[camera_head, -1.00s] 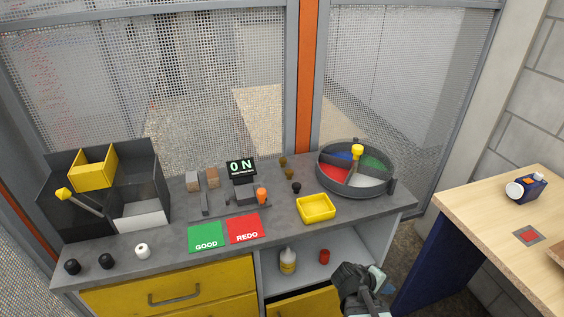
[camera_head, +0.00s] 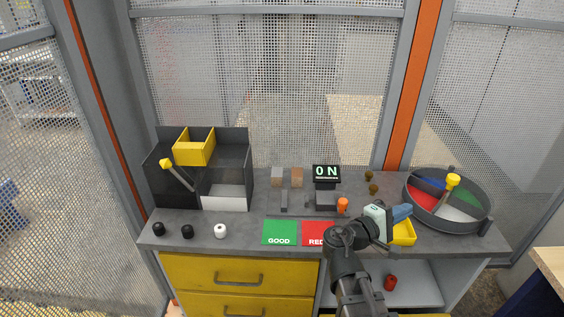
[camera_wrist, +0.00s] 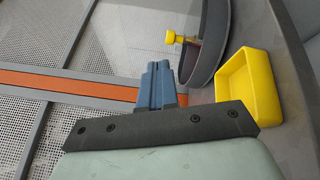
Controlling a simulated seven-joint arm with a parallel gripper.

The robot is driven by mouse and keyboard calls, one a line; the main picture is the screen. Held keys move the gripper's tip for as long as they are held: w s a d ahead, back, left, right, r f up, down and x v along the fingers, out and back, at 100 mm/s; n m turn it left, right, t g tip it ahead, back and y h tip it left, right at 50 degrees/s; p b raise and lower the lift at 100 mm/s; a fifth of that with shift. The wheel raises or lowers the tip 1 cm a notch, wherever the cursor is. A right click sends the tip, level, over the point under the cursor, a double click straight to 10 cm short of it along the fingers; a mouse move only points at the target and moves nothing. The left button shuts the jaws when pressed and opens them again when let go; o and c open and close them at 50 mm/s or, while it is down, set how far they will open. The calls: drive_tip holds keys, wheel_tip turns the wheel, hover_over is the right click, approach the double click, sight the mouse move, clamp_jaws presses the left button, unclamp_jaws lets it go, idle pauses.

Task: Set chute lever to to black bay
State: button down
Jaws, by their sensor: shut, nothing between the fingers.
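The chute unit is a dark grey box (camera_head: 236,145) at the left of the counter, with a yellow chute piece (camera_head: 194,152) at its top. Its lever (camera_head: 179,176) has a yellow knob (camera_head: 166,163) and leans up to the left, in front of the dark left bay. The right bay has a white front (camera_head: 224,203). My gripper (camera_head: 405,212) is over the counter's right part, near the yellow tray, well to the right of the lever. In the wrist view its blue fingers (camera_wrist: 159,70) are together and empty. The lever is not in the wrist view.
A yellow tray (camera_head: 404,236) and a round divided bin (camera_head: 410,203) with a yellow knob lie by my gripper. An ON display (camera_head: 326,171), an orange knob (camera_head: 342,205) and green (camera_head: 279,233) and red pads are mid-counter. Black and white knobs line the left front edge.

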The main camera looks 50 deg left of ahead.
drive_tip(key=s+a+n+t+y, duration=0.1)
drive_tip(key=s+a+n+y, duration=0.1)
drive_tip(key=s+a, duration=0.6)
drive_tip(key=s+a+r+n+t+y, duration=0.1)
drive_tip(key=s+a+n+y, duration=0.3)
drive_tip(key=a, duration=0.8)
drive_tip(key=s+a+n+t, duration=0.1)
drive_tip(key=s+a+t, duration=0.1)
drive_tip(key=s+a, duration=0.65)
drive_tip(key=s+a+f+n+y, duration=0.1)
drive_tip(key=s+a+n+y, duration=0.1)
drive_tip(key=s+a, duration=0.4)
drive_tip(key=s+a+f+n+y, duration=0.2)
drive_tip(key=s+a, duration=0.5)
drive_tip(key=s, duration=0.8)
drive_tip(key=s+a+f+n+y, duration=0.2)
drive_tip(key=s+a+y, duration=0.2)
drive_tip(key=s+a, duration=0.3)
drive_tip(key=s, duration=0.3)
drive_tip(key=shift+s+f+n, duration=0.25)
drive_tip(key=shift+s+n, duration=0.05)
drive_tip(key=shift+w, duration=0.1)
